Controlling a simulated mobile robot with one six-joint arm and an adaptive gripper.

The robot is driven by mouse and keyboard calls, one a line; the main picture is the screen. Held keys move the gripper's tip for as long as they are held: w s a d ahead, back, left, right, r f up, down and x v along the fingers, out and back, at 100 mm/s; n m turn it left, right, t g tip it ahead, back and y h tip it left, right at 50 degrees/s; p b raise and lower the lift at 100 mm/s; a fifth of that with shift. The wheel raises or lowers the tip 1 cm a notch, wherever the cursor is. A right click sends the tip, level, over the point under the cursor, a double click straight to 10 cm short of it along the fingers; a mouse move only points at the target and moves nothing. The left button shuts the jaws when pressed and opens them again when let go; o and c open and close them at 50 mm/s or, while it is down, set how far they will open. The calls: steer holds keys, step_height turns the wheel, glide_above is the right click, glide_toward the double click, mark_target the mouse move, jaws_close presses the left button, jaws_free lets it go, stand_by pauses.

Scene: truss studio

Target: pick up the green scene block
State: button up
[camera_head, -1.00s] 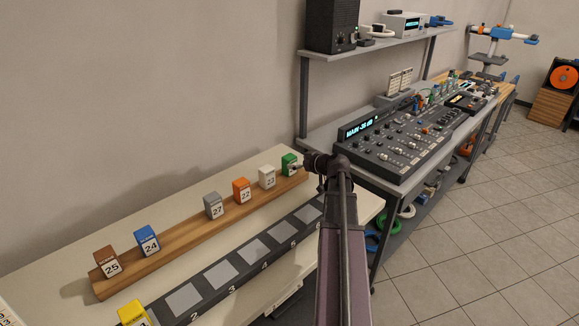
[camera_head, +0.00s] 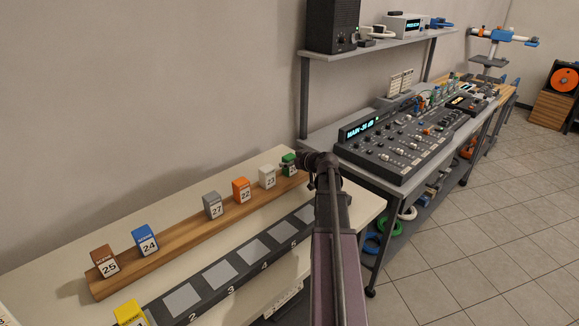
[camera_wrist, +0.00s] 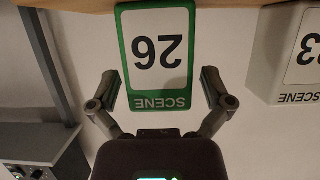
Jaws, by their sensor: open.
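The green scene block (camera_head: 289,161) stands at the right end of the wooden rail (camera_head: 190,232), partly hidden behind my arm's end. In the wrist view the green block (camera_wrist: 159,60) appears upside down, with a white face reading "SCENE 26". My gripper (camera_wrist: 160,92) is open, with one finger on each side of the block's lower picture part. Small gaps show between the fingers and the block's sides, so it is not gripped. In the head view my gripper (camera_head: 296,164) is at the block, its fingers too small to make out clearly.
The white block 23 (camera_head: 267,177) stands just left of the green one; it also shows at right in the wrist view (camera_wrist: 302,65). Orange, grey, blue and brown blocks stand farther along. A dark numbered strip (camera_head: 222,273) lies in front. The mixing desk (camera_head: 405,140) is to the right.

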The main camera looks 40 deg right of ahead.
mark_target(290, 156)
steer(key=shift+c, duration=0.2)
steer(key=c, duration=1.1)
steer(key=shift+r, duration=0.15)
steer(key=shift+c, duration=0.2)
step_height(290, 156, up, 4)
steer(key=p, duration=0.4)
steer(key=shift+f, duration=0.2)
steer(key=s+d+r+p, duration=0.1)
steer(key=s, duration=1.5)
steer(key=shift+d, duration=0.35)
